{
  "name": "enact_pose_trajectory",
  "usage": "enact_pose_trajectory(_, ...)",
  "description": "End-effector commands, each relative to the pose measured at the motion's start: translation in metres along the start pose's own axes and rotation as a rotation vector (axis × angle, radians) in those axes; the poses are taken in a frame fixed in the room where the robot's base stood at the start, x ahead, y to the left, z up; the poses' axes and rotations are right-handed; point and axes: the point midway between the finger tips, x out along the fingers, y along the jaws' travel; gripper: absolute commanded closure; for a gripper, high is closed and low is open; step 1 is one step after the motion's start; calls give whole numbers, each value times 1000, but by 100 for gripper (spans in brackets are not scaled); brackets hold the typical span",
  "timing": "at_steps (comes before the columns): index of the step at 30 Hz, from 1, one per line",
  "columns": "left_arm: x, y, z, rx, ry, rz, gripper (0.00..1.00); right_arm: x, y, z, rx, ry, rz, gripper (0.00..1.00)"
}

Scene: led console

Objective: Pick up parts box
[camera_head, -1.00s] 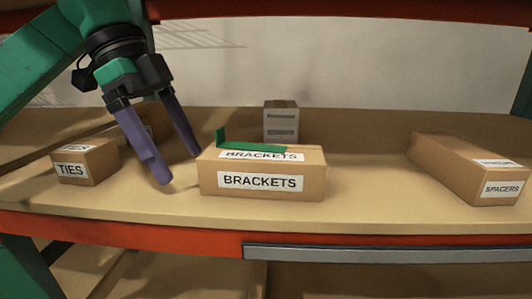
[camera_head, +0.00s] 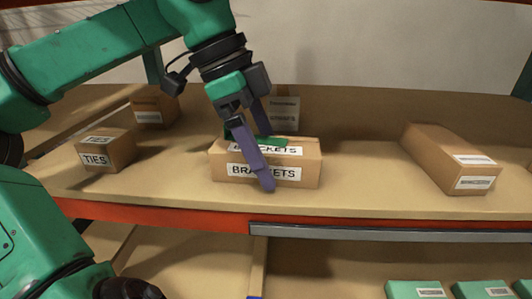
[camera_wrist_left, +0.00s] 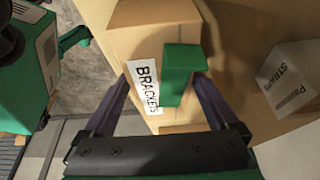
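The brown cardboard parts box labelled BRACKETS (camera_head: 310,165) sits on the shelf, with a green L-shaped piece (camera_head: 270,144) on its top. My left gripper (camera_head: 268,162) is over this box. One purple finger hangs in front of the label; the other is on the far side, its tip hidden. In the left wrist view the two fingers are spread, with the box (camera_wrist_left: 150,30) and the green piece (camera_wrist_left: 182,75) between them. I cannot tell whether the fingers touch the box. My right gripper is not in view.
A TIES box (camera_head: 105,152) and another brown box (camera_head: 154,108) are at left. A grey-brown box (camera_head: 284,114) stands close behind the brackets box. A long box (camera_head: 450,158) is at right. The shelf (camera_head: 370,185) is clear between. Green bins (camera_head: 416,290) sit below.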

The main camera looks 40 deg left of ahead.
Motion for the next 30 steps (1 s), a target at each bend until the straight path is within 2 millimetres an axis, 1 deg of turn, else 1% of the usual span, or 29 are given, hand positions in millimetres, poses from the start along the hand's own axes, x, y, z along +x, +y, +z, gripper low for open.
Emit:
enact_pose_trajectory(1,0,0,0,0,0,0,31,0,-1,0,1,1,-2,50)
enact_pose_trajectory(2,0,0,0,0,0,0,42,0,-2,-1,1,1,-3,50)
enact_pose_trajectory(3,0,0,0,0,0,0,57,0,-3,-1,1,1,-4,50)
enact_pose_trajectory(5,0,0,0,0,0,0,80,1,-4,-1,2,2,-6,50)
enact_pose_trajectory(6,0,0,0,0,0,0,88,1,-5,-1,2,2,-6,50)
enact_pose_trajectory(15,-2,0,0,-2,-1,-1,88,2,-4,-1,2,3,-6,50)
enact_pose_trajectory(21,-12,-1,-5,-1,-2,-3,88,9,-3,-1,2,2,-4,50)
enact_pose_trajectory(26,-11,17,-5,2,0,-3,88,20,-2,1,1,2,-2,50)
enact_pose_trajectory(29,-9,32,-5,2,-2,-4,88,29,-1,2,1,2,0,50)
enact_pose_trajectory(30,-9,40,-6,3,0,-4,88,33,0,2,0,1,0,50)
